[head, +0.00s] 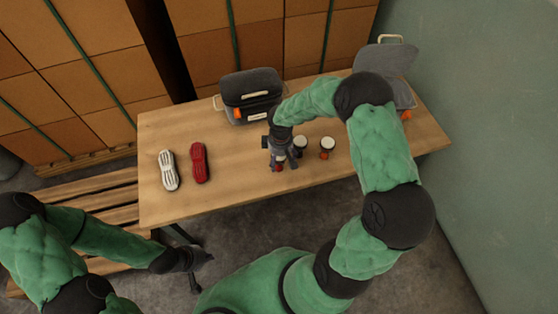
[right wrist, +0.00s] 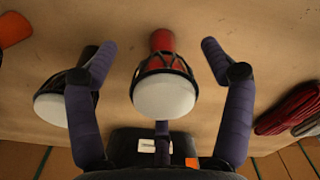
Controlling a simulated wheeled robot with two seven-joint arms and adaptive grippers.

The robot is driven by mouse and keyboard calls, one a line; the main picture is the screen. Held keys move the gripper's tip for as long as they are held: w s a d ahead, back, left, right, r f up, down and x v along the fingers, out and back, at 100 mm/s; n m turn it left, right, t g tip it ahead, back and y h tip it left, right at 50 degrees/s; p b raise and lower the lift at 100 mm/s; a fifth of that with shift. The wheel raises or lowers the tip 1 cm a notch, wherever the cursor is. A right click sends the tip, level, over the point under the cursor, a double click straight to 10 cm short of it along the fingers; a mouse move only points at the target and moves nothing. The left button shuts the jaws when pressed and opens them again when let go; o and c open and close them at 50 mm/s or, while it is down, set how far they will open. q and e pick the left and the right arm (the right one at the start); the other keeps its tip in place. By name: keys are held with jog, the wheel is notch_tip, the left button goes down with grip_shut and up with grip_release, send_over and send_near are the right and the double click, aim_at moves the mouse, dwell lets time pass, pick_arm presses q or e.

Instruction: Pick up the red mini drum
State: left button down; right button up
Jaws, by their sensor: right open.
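The red mini drum (right wrist: 163,80), with a white head and dark cords, stands between the spread fingers of my right gripper (right wrist: 160,60) in the right wrist view. The fingers are open and appear apart from it. In the head view my right gripper (head: 280,158) is over the table and partly hides the red drum (head: 278,168). A black drum with a white head (right wrist: 52,108) is beside the left finger in the wrist view; it also shows in the head view (head: 300,143). My left gripper (head: 198,260) is low, off the table's front; its jaws are unclear.
An orange drum with a white head (head: 327,145) stands right of the black one. A dark case (head: 250,92) and a grey case (head: 388,62) stand at the back.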

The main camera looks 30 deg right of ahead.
jog(key=c, duration=1.3)
jog(key=shift+r, duration=0.1)
